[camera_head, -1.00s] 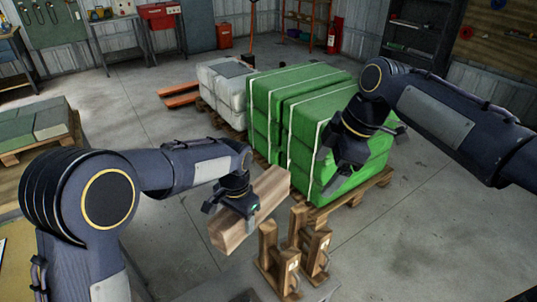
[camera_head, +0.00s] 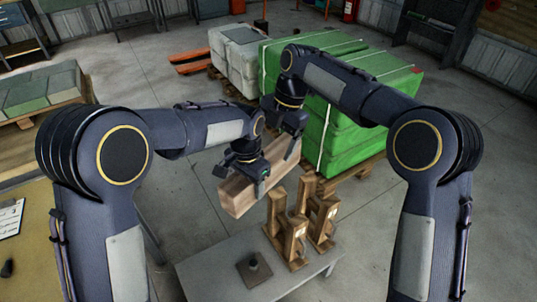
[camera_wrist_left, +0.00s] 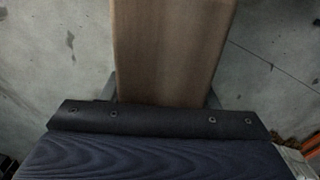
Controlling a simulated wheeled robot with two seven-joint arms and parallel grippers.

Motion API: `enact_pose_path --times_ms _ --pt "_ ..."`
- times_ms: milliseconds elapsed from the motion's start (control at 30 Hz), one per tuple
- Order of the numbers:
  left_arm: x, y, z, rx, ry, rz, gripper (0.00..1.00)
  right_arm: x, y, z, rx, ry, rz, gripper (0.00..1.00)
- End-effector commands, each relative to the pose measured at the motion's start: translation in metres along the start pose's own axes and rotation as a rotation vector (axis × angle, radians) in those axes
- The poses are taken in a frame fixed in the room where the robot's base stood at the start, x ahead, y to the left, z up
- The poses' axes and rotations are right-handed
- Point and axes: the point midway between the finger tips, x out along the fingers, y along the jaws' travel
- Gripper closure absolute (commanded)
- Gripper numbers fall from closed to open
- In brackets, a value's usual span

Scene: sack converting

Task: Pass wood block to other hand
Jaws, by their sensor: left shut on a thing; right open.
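The wood block (camera_head: 236,194) is a long light-brown bar, held in the air and slanting up to the right in the head view. In the left wrist view the block (camera_wrist_left: 172,45) runs away from the gripper over the floor. My right gripper (camera_head: 286,130) is open at the block's far right end. Whether its fingers straddle or touch the block cannot be told, as they are dark and partly hidden.
A grey table (camera_head: 215,272) stands below, with wooden stands (camera_head: 292,235) and a small dark post on a plate (camera_head: 255,270). Green wrapped sacks (camera_head: 350,110) on a pallet and white sacks (camera_head: 236,58) are behind. A left-hand bench (camera_head: 30,225) holds a clipboard.

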Motion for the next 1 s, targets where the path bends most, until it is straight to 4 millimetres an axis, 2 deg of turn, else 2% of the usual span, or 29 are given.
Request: enact_pose_path --times_ms 100,300,500,767,1000 --pt "-0.002 0.000 -0.001 0.000 0.005 -0.001 0.95 0.023 -0.001 0.000 0.000 0.000 -0.003 0.18" --pt "-0.002 0.000 -0.001 0.000 0.005 -0.001 0.95 0.050 0.000 -0.001 0.000 0.001 -0.002 0.18" --pt "-0.002 0.000 -0.001 0.000 0.005 -0.001 0.95 0.060 0.000 0.000 0.001 -0.001 0.001 0.18" --pt "-0.002 0.000 -0.001 0.000 0.005 -0.001 0.95 0.061 0.000 0.000 0.001 -0.001 0.002 0.18" --pt "-0.002 0.000 -0.001 0.000 0.004 -0.001 0.95 0.061 0.000 0.000 0.002 -0.001 0.001 0.49"
